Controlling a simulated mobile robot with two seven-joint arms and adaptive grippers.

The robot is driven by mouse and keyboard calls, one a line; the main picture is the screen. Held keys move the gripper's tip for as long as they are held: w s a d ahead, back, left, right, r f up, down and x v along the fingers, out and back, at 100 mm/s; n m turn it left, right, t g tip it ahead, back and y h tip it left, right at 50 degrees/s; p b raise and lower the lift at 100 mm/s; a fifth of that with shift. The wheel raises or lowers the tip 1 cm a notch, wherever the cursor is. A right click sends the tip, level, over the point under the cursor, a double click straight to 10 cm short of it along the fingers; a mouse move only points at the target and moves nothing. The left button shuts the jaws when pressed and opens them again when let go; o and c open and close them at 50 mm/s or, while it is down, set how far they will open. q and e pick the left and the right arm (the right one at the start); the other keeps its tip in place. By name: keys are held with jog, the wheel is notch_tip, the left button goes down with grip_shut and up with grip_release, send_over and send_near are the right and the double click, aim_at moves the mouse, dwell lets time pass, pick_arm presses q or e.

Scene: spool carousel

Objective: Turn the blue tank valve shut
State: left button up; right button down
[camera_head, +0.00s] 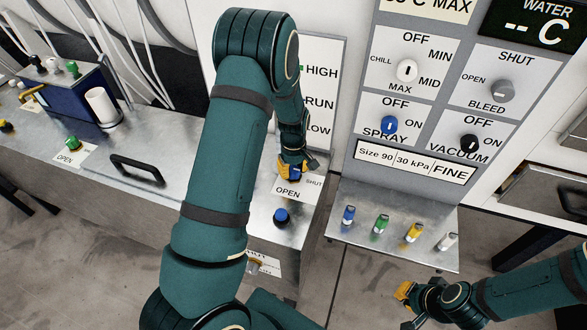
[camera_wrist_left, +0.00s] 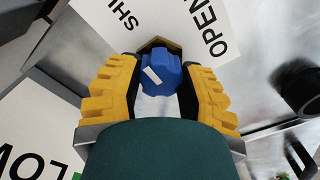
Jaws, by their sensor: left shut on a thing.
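The blue valve knob (camera_wrist_left: 160,72) shows in the left wrist view, on a brass-coloured base beside a white label (camera_wrist_left: 195,35) reading OPEN and SHUT. A white mark runs slantwise across the knob. My left gripper (camera_wrist_left: 162,92) has its yellow fingers on both sides of the knob and is shut on it.
Another blue knob (camera_head: 281,216) on a black base stands just in front of the label. A control panel (camera_head: 436,110) with several dials rises to the right, above a shelf (camera_head: 375,249) with coloured pegs. A black handle (camera_head: 135,167) is on the bench at left.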

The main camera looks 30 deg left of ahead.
aim_at(293, 169)
pick_arm(q)
jog(key=shift+f, duration=0.1)
jog(key=o, duration=1.2)
jog(key=shift+o, duration=0.2)
notch_tip(293, 169, up, 12)
